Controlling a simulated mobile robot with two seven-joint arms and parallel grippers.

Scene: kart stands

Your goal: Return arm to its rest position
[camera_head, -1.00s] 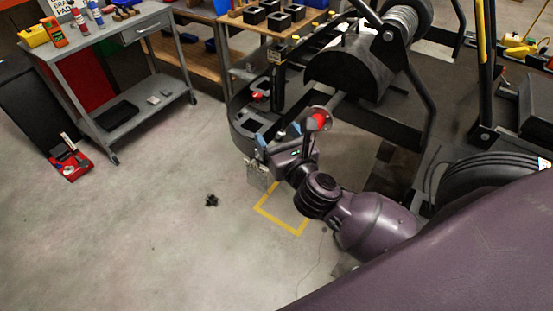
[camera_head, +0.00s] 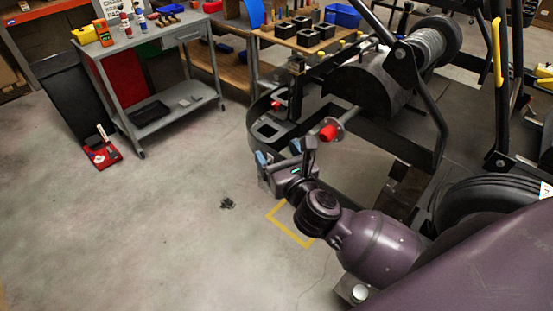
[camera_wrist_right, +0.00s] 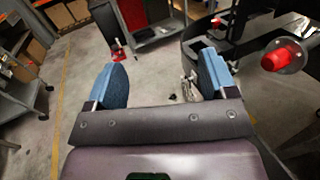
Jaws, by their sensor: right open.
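My right arm comes in from the lower right in the head view. Its gripper (camera_head: 277,157) hangs in front of the kart stand, and no held object shows between its fingers. In the right wrist view the two blue fingertips (camera_wrist_right: 160,80) stand wide apart with grey floor between them. The red-capped shaft end (camera_head: 330,132) of the kart is just right of the gripper and apart from it in the wrist view (camera_wrist_right: 281,58). My left gripper is not in view.
A grey cart (camera_head: 150,55) with bottles stands at the upper left. A red tray (camera_head: 103,155) lies on the floor beside it. A wooden bench (camera_head: 305,42) with black bins is behind. A tyre (camera_head: 485,205) is at the right.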

